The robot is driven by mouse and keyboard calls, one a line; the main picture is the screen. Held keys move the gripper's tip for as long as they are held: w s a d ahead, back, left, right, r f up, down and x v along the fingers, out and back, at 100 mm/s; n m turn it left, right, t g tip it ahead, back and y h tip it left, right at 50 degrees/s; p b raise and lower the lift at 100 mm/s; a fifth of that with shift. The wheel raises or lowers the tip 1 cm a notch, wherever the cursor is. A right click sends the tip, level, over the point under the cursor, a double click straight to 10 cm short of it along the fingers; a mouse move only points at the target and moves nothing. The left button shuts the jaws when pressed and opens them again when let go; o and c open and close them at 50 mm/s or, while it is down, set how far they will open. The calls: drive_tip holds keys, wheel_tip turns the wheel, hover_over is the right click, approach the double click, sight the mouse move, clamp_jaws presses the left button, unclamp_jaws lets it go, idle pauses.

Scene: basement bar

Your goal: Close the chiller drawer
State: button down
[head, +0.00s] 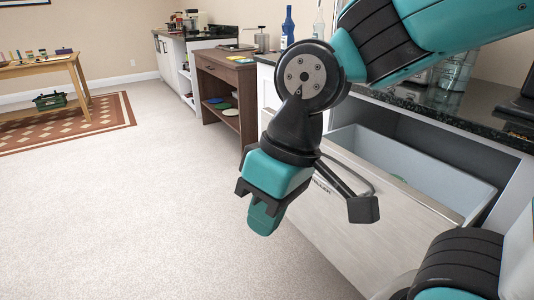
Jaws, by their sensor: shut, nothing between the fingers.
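The chiller drawer (346,222) stands pulled out from under the dark counter at the right. Its pale front panel faces the open floor, and its grey-lined inside shows from above. Part of a dark label shows on the front, mostly hidden by my arm. A small green thing (398,179) lies inside, too little seen to name. My gripper (264,217) is shut and empty, pointing down in front of the drawer's left part. I cannot tell whether it touches the front. My wrist covers the drawer's upper left corner.
The dark stone counter (440,112) runs above the drawer, with bottles and glassware on it. A brown wooden cabinet (226,85) stands farther left. The carpet (130,220) left of the drawer is clear. A low table (45,68) stands on a patterned rug at the far left.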

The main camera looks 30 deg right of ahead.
drive_tip(key=w+d+f+m+t+h+b, duration=0.1)
drive_tip(key=w+d+m+h, duration=0.2)
drive_tip(key=w+m, duration=0.55)
drive_tip(key=w+d+f+m+t+h+b, duration=0.15)
drive_tip(key=w+m, duration=0.45)
drive_tip(key=w, duration=0.6)
drive_tip(key=w+d+f+m+h, duration=0.2)
drive_tip(key=w+d+m+h, duration=0.15)
drive_tip(key=w+m, duration=0.5)
drive_tip(key=w+d+f+m+g+h+b, duration=0.25)
drive_tip(key=w+f+m+h, duration=0.35)
drive_tip(key=m, duration=1.2)
drive_tip(key=d+f+y+b, duration=0.1)
drive_tip(key=d+f+b, duration=0.6)
drive_tip(key=d+b, duration=0.5)
drive_tip(key=shift+w+f, duration=0.2)
drive_tip(key=shift+w, duration=0.05)
drive_tip(key=shift+d, duration=0.2)
